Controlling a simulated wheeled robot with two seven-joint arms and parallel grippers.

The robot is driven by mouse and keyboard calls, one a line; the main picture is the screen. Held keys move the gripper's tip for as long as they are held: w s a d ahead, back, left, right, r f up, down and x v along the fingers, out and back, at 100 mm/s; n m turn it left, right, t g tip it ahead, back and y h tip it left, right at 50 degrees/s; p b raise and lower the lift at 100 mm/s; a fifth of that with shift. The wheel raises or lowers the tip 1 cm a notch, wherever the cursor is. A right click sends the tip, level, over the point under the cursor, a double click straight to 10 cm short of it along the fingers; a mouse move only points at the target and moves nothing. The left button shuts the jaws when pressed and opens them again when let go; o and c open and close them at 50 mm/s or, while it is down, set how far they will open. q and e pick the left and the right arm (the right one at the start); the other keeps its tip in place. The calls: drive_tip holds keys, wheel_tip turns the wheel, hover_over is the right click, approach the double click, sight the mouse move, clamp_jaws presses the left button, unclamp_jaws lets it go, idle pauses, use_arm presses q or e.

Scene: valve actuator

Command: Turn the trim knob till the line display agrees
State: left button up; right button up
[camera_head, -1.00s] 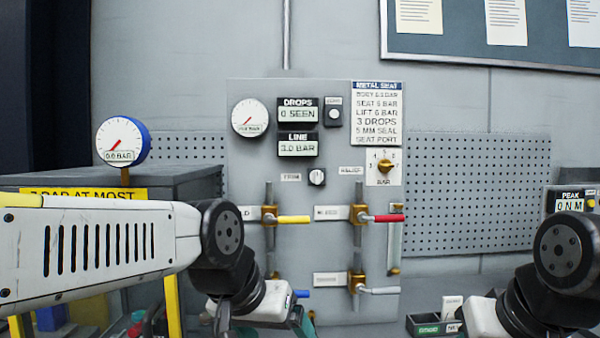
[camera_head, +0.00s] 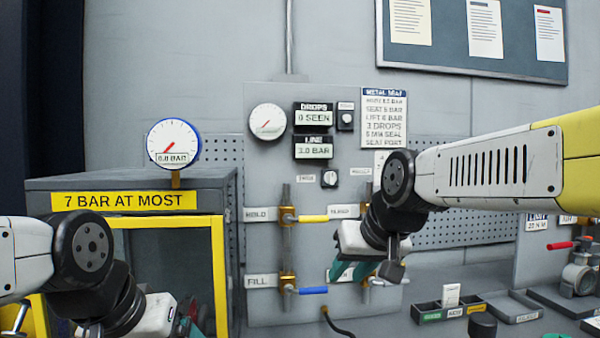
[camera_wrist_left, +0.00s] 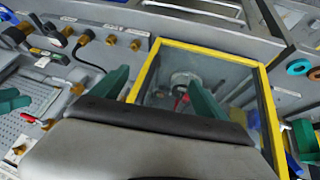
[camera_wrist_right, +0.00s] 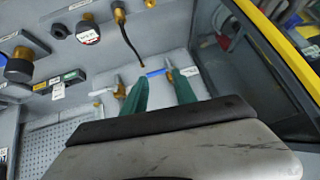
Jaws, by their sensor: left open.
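The trim knob (camera_head: 329,178) is a small round black-and-white knob on the grey panel, below the line display (camera_head: 314,152), which reads about 3.0 BAR. My right gripper (camera_head: 354,270) is in front of the lower panel, below and right of the knob, apart from it. In the right wrist view its teal fingers (camera_wrist_right: 160,82) stand a little apart with nothing held between them; a blue lever shows beyond. My left gripper (camera_head: 188,325) is low at the left, partly cut off by the frame; its fingers (camera_wrist_left: 160,85) are wide apart and empty, facing the yellow-framed cabinet.
A cabinet with a yellow frame (camera_head: 219,275) and a gauge (camera_head: 173,143) on top stands left of the panel. The yellow lever (camera_head: 313,219) and blue lever (camera_head: 312,290) stick out below the knob. Small bins (camera_head: 440,313) and a fixture (camera_head: 580,275) sit at the right.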

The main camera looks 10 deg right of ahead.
drive_tip(key=w+d+r+t, duration=0.1)
drive_tip(key=w+r+t, duration=0.1)
drive_tip(key=w+r, duration=0.75)
drive_tip(key=t+h, duration=0.2)
drive_tip(key=t, duration=0.2)
approach(332, 172)
drive_tip(key=w, duration=0.1)
drive_tip(key=x, duration=0.7)
drive_tip(key=shift+w+d+f, duration=0.1)
drive_tip(key=shift+w+f, duration=0.05)
drive_tip(key=shift+f, duration=0.05)
clamp_jaws()
